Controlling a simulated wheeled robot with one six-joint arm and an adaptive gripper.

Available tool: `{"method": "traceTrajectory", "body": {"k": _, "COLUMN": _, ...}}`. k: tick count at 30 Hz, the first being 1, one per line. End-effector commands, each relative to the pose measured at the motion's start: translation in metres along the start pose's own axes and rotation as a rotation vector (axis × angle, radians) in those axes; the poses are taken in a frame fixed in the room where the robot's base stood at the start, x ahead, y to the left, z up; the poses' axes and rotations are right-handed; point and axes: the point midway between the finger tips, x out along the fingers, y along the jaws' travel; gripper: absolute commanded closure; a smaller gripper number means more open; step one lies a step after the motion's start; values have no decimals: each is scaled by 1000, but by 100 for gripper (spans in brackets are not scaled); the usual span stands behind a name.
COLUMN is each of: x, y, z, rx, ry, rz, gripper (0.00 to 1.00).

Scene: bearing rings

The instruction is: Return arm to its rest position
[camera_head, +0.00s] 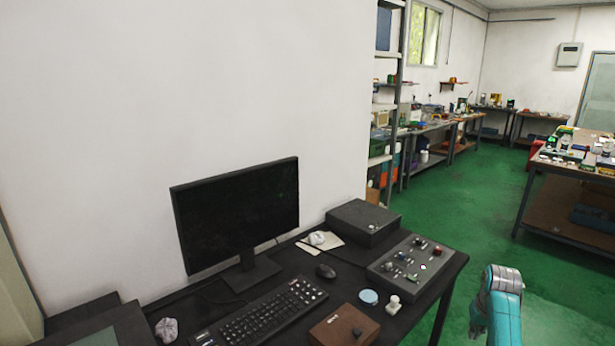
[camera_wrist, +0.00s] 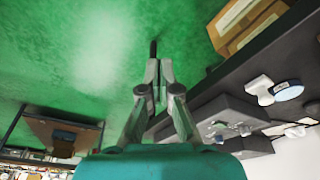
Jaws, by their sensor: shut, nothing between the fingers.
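My gripper (camera_wrist: 158,78) shows in the wrist view, its two grey fingers drawn together with nothing held. It is over or in front of the green floor, beside the dark desk edge. In the head view, a teal section of my arm (camera_head: 497,310) rises at the bottom right, to the right of the desk. My gripper is not visible in that view.
The black desk (camera_head: 420,322) holds a monitor (camera_head: 236,212), keyboard (camera_head: 262,315), control box (camera_head: 411,262), brown box (camera_head: 343,327), pale blue disc (camera_head: 368,296) and white fitting (camera_head: 393,305). Green floor lies open to the right, before a cluttered workbench (camera_head: 562,168).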

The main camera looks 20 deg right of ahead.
Motion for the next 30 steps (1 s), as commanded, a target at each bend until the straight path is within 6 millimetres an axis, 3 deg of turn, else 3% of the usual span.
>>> {"method": "traceTrajectory", "body": {"k": 7, "x": 42, "y": -32, "z": 30, "rx": -34, "ry": 54, "rz": -3, "gripper": 100}}
{"method": "traceTrajectory", "body": {"k": 11, "x": 72, "y": -56, "z": 58, "rx": -62, "ry": 103, "rz": -8, "gripper": 100}}
{"method": "traceTrajectory", "body": {"k": 15, "x": 102, "y": -86, "z": 97, "rx": -97, "ry": 170, "rz": -16, "gripper": 100}}
{"method": "traceTrajectory", "body": {"k": 21, "x": 132, "y": -123, "z": 158, "rx": -148, "ry": 267, "rz": -33, "gripper": 100}}
{"method": "traceTrajectory", "body": {"k": 30, "x": 147, "y": -162, "z": 256, "rx": -219, "ry": 411, "rz": -71, "gripper": 100}}
